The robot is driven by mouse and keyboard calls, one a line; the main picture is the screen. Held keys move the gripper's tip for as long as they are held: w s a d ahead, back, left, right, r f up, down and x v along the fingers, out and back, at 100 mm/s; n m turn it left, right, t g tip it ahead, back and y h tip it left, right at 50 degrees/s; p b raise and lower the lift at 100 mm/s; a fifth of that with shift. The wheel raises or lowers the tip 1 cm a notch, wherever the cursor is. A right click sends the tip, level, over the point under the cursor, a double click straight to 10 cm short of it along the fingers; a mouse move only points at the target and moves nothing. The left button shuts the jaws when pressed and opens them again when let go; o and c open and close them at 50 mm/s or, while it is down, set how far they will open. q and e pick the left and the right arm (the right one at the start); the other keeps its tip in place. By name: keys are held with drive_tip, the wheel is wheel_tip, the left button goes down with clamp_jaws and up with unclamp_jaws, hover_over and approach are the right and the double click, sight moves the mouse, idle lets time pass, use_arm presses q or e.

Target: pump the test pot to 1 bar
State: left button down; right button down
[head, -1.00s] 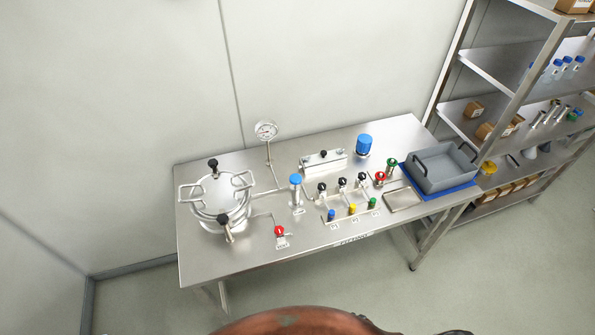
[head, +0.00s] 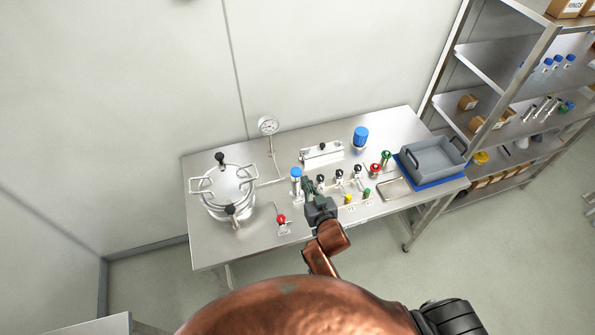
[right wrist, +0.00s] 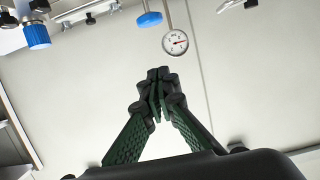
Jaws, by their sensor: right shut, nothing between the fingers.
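The test pot (head: 229,187) is a steel vessel with a lid and black clamp knobs at the left end of the bench. A round pressure gauge (head: 268,125) stands on a stem behind it; its dial also shows in the right wrist view (right wrist: 176,42). The pump (head: 296,184) is an upright steel cylinder with a blue knob, seen in the right wrist view (right wrist: 149,19) too. My right gripper (head: 308,184) is shut and empty, just right of the pump; whether they touch is unclear. A red-handled valve (head: 281,219) sits in front. My left gripper is not in view.
Black-knobbed valves (head: 339,175) and small coloured-cap pieces stand right of my gripper. Further back are a steel block (head: 322,153) and a blue-topped vessel (head: 361,137). A grey crate (head: 432,160) sits at the right end. The bench (head: 215,252) is clear at front left.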

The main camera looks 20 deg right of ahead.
sight(297, 175)
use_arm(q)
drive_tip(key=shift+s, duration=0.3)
